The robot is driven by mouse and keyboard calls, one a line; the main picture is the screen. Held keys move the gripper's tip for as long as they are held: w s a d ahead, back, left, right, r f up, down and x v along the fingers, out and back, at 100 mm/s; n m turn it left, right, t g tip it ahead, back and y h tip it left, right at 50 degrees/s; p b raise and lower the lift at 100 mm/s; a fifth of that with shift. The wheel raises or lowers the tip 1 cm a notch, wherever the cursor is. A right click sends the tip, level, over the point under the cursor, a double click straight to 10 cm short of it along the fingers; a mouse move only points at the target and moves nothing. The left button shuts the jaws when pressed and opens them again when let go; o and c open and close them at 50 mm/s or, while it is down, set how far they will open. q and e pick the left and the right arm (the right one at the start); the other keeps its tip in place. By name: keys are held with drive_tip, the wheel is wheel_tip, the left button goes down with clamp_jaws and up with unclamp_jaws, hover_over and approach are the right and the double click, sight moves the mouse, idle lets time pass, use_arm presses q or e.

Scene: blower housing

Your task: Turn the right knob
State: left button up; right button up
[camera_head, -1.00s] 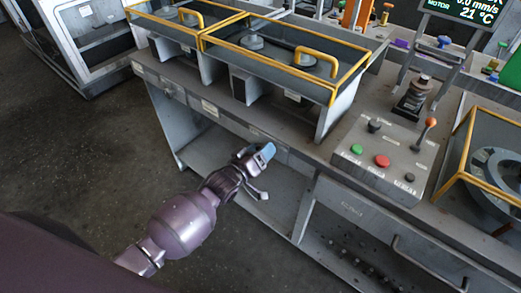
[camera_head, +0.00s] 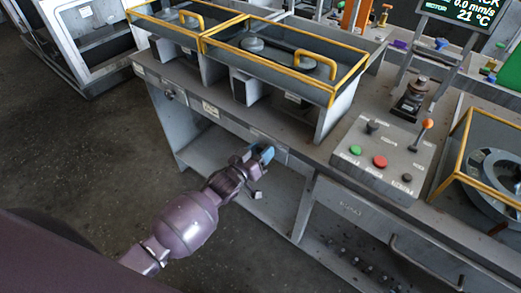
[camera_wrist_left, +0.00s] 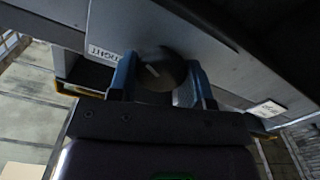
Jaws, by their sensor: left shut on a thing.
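My left gripper (camera_head: 262,154) is at the front panel of the bench, below the yellow-framed housing. In the left wrist view its two blue fingers (camera_wrist_left: 160,82) are on either side of a dark round knob (camera_wrist_left: 158,70) with a short white mark, shut on it. A white label beside the knob (camera_wrist_left: 103,53) seems to read RIGHT, shown upside down. In the head view the gripper hides this knob. Another small knob (camera_head: 170,95) is farther left on the same panel edge. My right gripper is not in view.
A control box (camera_head: 380,158) with green, red and black buttons and an orange-tipped lever stands on the bench at right. Yellow-framed guards (camera_head: 285,55) stand on the bench top. A lower shelf (camera_head: 205,155) is under the panel. Bare floor lies at left.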

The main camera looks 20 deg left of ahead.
use_arm(q)
drive_tip(key=shift+m, duration=1.1)
drive_tip(key=shift+d+m, duration=0.1)
drive_tip(key=shift+m, duration=0.5)
drive_tip(key=shift+p, duration=0.3)
drive_tip(key=o, duration=0.9)
drive_tip(key=shift+s, duration=0.15)
